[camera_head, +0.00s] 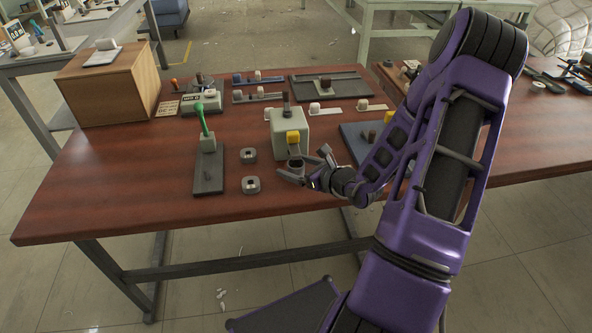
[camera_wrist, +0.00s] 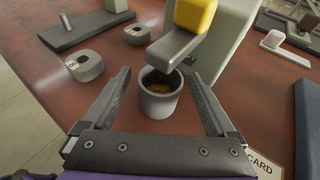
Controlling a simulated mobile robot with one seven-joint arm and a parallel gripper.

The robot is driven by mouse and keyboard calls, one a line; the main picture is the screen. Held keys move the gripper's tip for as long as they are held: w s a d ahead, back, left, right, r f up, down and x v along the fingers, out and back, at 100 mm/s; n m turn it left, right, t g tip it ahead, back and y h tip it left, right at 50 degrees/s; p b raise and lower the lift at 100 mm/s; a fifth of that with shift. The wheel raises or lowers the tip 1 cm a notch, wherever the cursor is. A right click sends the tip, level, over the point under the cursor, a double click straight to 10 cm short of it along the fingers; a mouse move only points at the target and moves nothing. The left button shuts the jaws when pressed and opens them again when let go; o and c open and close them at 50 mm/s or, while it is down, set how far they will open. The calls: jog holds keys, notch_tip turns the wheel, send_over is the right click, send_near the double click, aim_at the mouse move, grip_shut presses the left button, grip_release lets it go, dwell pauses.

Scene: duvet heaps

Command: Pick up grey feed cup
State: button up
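The grey feed cup (camera_wrist: 160,101) stands upright on the red-brown table, with something yellow-brown inside it. It also shows in the head view (camera_head: 296,164), at the foot of a pale box-shaped device (camera_head: 291,132) with a yellow block on its front. A dark grey arm of the device reaches out over the cup's rim in the wrist view. My gripper (camera_wrist: 161,92) is open, with one finger on each side of the cup. A gap shows between the cup and each finger. The cup's far rim is partly hidden by the device's arm.
Two small grey blocks with holes (camera_wrist: 86,66) lie left of the cup. A dark base with a green-handled lever (camera_head: 208,165) stands further left. A blue plate (camera_head: 358,141) lies to the right, and a card (camera_wrist: 265,166) lies near the right finger. A wooden box (camera_head: 108,83) stands at the back left.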

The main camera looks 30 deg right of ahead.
grip_shut()
jog(key=shift+r, duration=0.1)
